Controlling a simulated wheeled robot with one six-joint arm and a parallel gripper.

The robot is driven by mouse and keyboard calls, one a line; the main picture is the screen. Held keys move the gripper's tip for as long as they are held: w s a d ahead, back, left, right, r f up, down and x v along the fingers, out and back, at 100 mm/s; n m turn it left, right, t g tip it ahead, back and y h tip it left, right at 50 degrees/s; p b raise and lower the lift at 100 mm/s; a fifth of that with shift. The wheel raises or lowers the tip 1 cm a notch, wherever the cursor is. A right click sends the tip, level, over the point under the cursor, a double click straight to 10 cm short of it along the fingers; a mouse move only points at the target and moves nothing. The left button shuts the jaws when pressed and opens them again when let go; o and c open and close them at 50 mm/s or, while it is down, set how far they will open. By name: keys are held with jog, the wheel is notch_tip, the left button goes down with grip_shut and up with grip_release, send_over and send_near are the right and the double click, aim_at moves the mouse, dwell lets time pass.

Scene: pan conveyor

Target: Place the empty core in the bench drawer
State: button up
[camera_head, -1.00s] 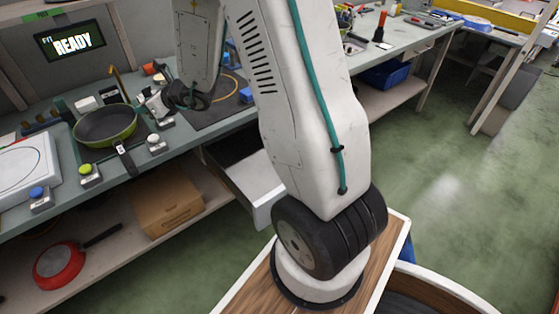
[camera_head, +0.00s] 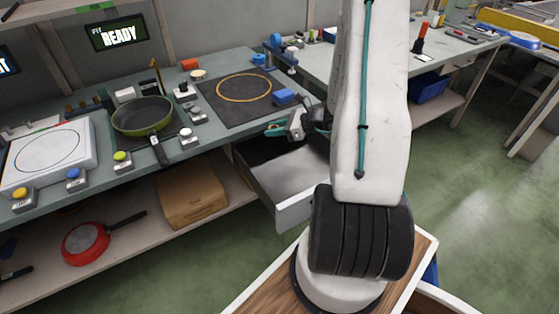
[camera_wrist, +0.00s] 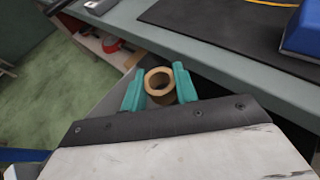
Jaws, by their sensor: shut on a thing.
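The empty core (camera_wrist: 159,84) is a small tan cardboard ring. In the wrist view it sits between the two teal fingers of my gripper (camera_wrist: 158,86), which is shut on it. In the head view my gripper (camera_head: 277,130) is over the open bench drawer (camera_head: 292,178), near the bench's front edge. The core cannot be made out there. The drawer is pulled out below the bench top, with a light grey inside and a pale front. Its far part is in shadow under the bench, and my arm covers its right side.
A black mat (camera_head: 222,110) with an orange ring and a blue block (camera_head: 284,97) lies on the bench above the drawer. A green pan (camera_head: 142,115) stands to the left. A cardboard box (camera_head: 192,194) and a red pan (camera_head: 85,243) are on the shelf below.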

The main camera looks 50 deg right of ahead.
aim_at(275, 162)
notch_tip(275, 162, down, 13)
jog(key=shift+f, duration=0.1)
dwell(0.3)
jog(key=shift+f, duration=0.1)
jog(key=o, duration=0.9)
